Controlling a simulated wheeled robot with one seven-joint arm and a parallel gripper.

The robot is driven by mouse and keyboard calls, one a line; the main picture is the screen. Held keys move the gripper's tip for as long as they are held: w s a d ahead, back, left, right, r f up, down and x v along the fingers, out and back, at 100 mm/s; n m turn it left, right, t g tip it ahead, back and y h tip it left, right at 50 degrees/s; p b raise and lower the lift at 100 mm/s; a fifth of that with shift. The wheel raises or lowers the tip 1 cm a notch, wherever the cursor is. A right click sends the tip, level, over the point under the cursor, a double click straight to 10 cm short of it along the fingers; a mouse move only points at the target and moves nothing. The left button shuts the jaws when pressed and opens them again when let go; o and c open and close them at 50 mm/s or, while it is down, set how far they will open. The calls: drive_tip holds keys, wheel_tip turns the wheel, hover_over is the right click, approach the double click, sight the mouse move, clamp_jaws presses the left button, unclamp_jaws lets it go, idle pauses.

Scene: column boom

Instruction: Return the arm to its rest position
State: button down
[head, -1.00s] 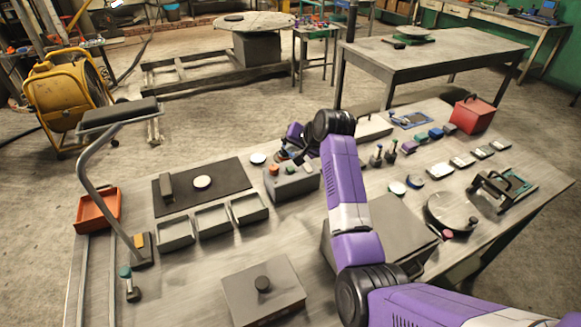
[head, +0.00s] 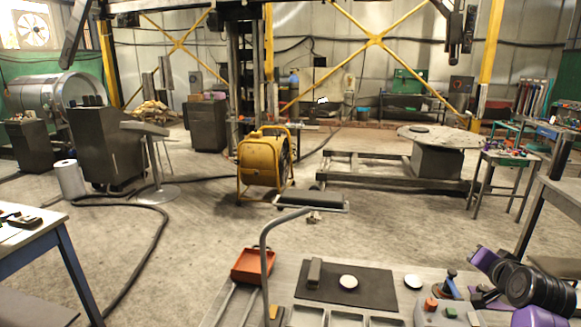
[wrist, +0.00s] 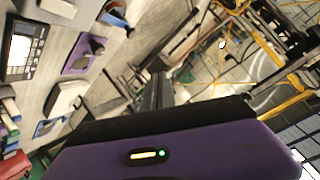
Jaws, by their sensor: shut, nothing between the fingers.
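In the wrist view my gripper (wrist: 157,70) shows as a dark narrow pair of fingers beyond its purple and black body. The fingers are together and hold nothing. In the head view my purple and black arm is at the lower right edge, bent over the workbench (head: 285,275). Most of the arm is cut off by the frame, and the fingertips cannot be made out there.
The bench carries a black mat (head: 375,290), a white disc (head: 348,281), a red-orange tray (head: 253,265) and a bent stand with a padded bar (head: 310,199). A yellow drum fan (head: 263,162) stands behind. Open floor lies left of the bench.

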drive_tip(key=s+a+f+n+t+y+b, duration=0.1)
drive_tip(key=s+a+f+n, duration=0.2)
drive_tip(key=s+a, duration=0.7)
drive_tip(key=s+a+f+n+y+b, duration=0.1)
drive_tip(key=s+a, duration=0.9)
drive_tip(key=s, duration=1.4)
drive_tip(key=s+a+f+n+t+y+b, duration=0.1)
drive_tip(key=s+a+f+n, duration=0.3)
drive_tip(key=s+a, duration=0.7)
drive_tip(key=s+n+y, duration=0.1)
drive_tip(key=s+n, duration=0.1)
drive_tip(key=s, duration=0.4)
drive_tip(key=shift+s+f+t, duration=0.3)
drive_tip(key=shift+s+f, duration=0.1)
drive_tip(key=shift+a, duration=0.15)
